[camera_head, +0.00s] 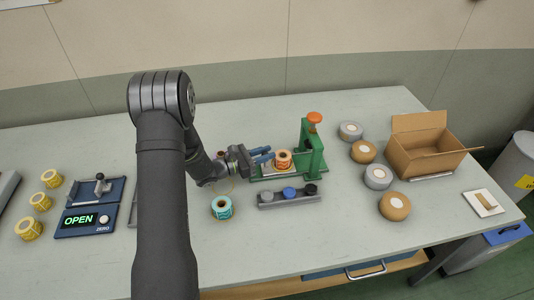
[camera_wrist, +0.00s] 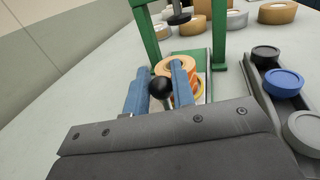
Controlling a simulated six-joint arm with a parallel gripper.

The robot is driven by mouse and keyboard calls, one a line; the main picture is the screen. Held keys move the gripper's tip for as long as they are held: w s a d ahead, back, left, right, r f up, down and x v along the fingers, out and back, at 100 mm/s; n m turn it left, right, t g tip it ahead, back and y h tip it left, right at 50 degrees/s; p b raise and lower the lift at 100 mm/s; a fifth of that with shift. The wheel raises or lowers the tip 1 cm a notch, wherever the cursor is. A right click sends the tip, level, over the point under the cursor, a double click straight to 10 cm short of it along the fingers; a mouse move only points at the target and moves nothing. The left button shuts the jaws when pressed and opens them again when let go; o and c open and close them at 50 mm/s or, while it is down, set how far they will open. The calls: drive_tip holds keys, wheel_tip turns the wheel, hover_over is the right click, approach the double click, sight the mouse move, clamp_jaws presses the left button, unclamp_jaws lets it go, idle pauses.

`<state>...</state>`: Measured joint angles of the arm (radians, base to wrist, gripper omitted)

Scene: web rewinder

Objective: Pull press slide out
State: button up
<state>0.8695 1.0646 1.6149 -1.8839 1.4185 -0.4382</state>
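The green press (camera_head: 305,150) stands at the back middle of the table with an orange knob on top. Its low slide (camera_wrist: 205,85) lies at the base and carries an orange-labelled roll (camera_head: 283,160), also seen in the wrist view (camera_wrist: 178,66). The slide's black ball handle (camera_wrist: 160,87) sits at the near end, between the blue fingers of my gripper (camera_wrist: 161,85). The fingers lie close on both sides of the ball and appear shut on it. The roll is just beyond the handle, in front of the press plunger (camera_wrist: 179,16).
A grey rack (camera_head: 288,200) with grey, blue and black round pieces stands just in front of the press. A teal roll (camera_head: 221,207) stands nearby. Several tape rolls (camera_head: 394,206) and an open cardboard box (camera_head: 420,160) are at the right; a scale (camera_head: 88,218) is at the left.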

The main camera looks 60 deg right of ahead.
drive_tip(key=o, duration=0.3)
drive_tip(key=v, duration=1.7)
drive_tip(key=shift+w+a, duration=0.1)
drive_tip(key=shift+a, duration=0.1)
drive_tip(key=shift+o, duration=0.2)
drive_tip(key=s+d+r+m+g+y, duration=0.1)
drive_tip(key=s+d+r+m+y, duration=0.2)
drive_tip(key=m+y, duration=0.45)
drive_tip(key=s+d+r+m+g+y, duration=0.15)
drive_tip(key=s+d+m+y, duration=0.35)
drive_tip(key=m, duration=0.5)
drive_tip(key=d+r+m+t+y, duration=0.2)
drive_tip(key=d+r+m+t, duration=0.2)
drive_tip(key=r+m+t, duration=0.25)
drive_tip(key=d+r+m+t+y, duration=0.1)
drive_tip(key=d+r+m+t, duration=0.2)
drive_tip(key=r+m+t, duration=0.4)
drive_tip(key=f, duration=0.5)
drive_tip(key=f+g, duration=0.1)
drive_tip(key=f, duration=0.4)
drive_tip(key=f+n+g, duration=0.1)
drive_tip(key=f, duration=0.5)
drive_tip(key=shift+s, duration=0.35)
